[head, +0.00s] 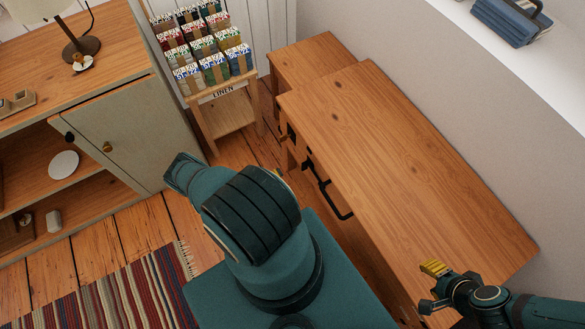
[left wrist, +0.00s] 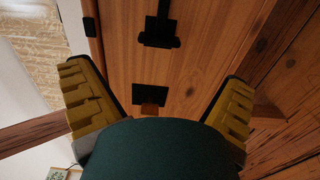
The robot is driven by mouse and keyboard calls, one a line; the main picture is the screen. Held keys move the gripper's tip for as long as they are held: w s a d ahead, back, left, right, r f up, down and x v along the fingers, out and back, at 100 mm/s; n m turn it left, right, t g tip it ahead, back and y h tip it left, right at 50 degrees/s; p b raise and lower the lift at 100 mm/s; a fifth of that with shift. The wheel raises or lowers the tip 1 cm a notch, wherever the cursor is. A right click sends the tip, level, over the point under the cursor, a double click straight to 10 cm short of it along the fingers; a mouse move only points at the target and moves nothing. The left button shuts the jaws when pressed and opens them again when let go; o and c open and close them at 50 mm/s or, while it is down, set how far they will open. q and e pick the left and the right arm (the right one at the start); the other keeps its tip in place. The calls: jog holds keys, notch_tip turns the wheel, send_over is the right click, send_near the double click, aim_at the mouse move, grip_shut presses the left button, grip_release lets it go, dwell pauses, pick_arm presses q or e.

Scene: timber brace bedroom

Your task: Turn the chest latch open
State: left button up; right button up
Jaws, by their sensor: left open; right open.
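The wooden chest (head: 410,160) runs along the wall at the right of the head view, with its lid down. A black handle (head: 337,203) shows on its front. In the left wrist view, a black metal fitting (left wrist: 158,34) and a smaller black latch plate (left wrist: 150,94) with a brown tab (left wrist: 150,109) sit on the wooden front. My left gripper (left wrist: 155,75) is open and empty, its yellow fingers either side of these fittings; contact is unclear. My arm mostly hides it in the head view. My right gripper (head: 434,268) is over the chest's near end.
A smaller wooden piece (head: 308,58) stands behind the chest. A striped rug (head: 135,290) lies on the plank floor. The chest top is clear.

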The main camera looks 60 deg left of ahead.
pick_arm(q)
jog(key=shift+s+a, duration=0.1)
jog(key=shift+s, duration=0.95)
